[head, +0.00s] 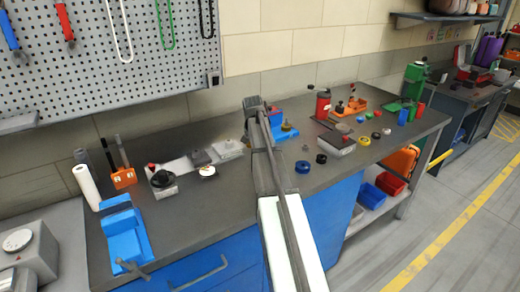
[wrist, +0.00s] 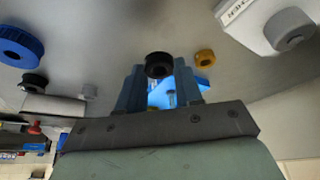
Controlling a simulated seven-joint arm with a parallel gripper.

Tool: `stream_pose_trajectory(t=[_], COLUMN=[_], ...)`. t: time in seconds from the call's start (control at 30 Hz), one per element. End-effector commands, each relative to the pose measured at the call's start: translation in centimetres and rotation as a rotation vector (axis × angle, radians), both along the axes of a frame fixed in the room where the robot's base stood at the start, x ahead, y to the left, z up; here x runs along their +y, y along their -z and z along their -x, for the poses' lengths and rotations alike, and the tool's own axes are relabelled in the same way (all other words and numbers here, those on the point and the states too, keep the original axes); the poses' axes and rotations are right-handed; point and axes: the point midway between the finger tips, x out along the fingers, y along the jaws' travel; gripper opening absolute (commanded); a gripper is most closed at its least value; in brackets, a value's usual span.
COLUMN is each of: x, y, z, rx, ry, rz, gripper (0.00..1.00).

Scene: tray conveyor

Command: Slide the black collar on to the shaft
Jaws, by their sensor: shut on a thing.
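My gripper (wrist: 160,76) is shut on the black collar (wrist: 158,60), a short dark ring held between the fingertips in the wrist view. A blue fixture (wrist: 198,84) shows between and beyond the fingers, with a small pale upright part in it. I cannot tell whether that part is the shaft, or whether the collar touches it. In the head view my arm covers the gripper and the collar. The blue fixture (head: 291,132) there shows just right of my arm, partly hidden.
A yellow ring (wrist: 205,57) and a blue ring (wrist: 18,45) lie near the gripper in the wrist view. In the head view, a black ring (head: 321,158), a grey box (head: 338,146) and a red can (head: 323,104) stand on the bench right of my arm. A blue vise (head: 125,235) stands left.

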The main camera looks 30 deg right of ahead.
Motion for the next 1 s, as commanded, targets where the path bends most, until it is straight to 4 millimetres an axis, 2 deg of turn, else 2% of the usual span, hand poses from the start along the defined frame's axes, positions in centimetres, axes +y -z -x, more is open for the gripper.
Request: stream_pose_trajectory(t=[0.2, 0.37, 0.47, 0.57, 0.7, 0.83, 1.0], x=[0.0, -0.2, -1.3, -3.3, -8.2, -13.3, -18.2], y=[-3.4, -5.0, -5.4, -5.5, -5.8, -6.5, -7.5], z=[-0.1, 0.1, 0.6, 1.6, 2.4, 1.4, -1.3], rx=[0.0, 0.0, 0.001, 0.001, 0.001, 0.0, 0.0], ry=[0.0, 0.003, 0.017, 0.046, 0.104, 0.149, 0.143], rz=[0.0, 0.0, -0.001, 0.0, 0.0, -0.001, 0.0], gripper=[0.04, 0.04, 0.04, 0.04, 0.04, 0.04, 0.04])
